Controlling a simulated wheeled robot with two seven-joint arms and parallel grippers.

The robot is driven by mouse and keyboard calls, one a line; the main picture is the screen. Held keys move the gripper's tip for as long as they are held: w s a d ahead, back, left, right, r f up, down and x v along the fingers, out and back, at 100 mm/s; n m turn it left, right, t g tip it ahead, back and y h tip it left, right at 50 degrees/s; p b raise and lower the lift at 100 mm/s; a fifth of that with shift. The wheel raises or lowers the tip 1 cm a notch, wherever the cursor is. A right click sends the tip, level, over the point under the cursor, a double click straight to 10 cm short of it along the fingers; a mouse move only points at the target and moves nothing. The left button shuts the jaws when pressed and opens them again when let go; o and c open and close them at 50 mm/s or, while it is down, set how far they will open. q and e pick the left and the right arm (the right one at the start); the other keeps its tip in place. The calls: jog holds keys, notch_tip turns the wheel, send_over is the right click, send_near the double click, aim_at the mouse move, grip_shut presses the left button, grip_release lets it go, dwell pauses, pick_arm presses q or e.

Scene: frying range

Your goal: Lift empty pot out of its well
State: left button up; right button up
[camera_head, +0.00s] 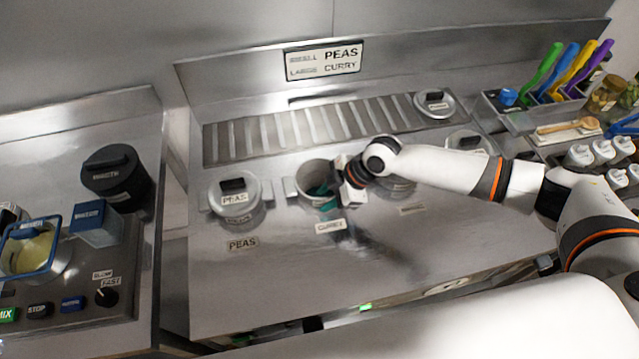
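An open, lidless pot (306,178) sits in the counter well behind the CURRY label (331,226). Something teal shows inside it, and I cannot tell what it is. My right gripper (338,186) is at the pot's right rim, reaching in from the right. Its fingers are small and partly hidden, so I cannot tell whether they are open or shut on the rim. A lidded pot labelled PEAS (235,200) sits in the well to the left. Another well or lid (400,186) is partly hidden behind my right arm. My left gripper is not in view.
A slotted grille (270,138) runs behind the wells, with a round lid (435,106) at its right end. Colored-handled tools (568,75) and white bottles (602,150) stand at the right. A mixer station (115,175) is at the left. The counter front is clear.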

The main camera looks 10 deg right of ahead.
jog(key=shift+a+f, duration=0.1)
jog(key=shift+f, duration=0.05)
jog(key=shift+c, duration=0.2)
grip_shut()
jog(key=shift+w+r, duration=0.1)
jog(key=shift+r, duration=0.15)
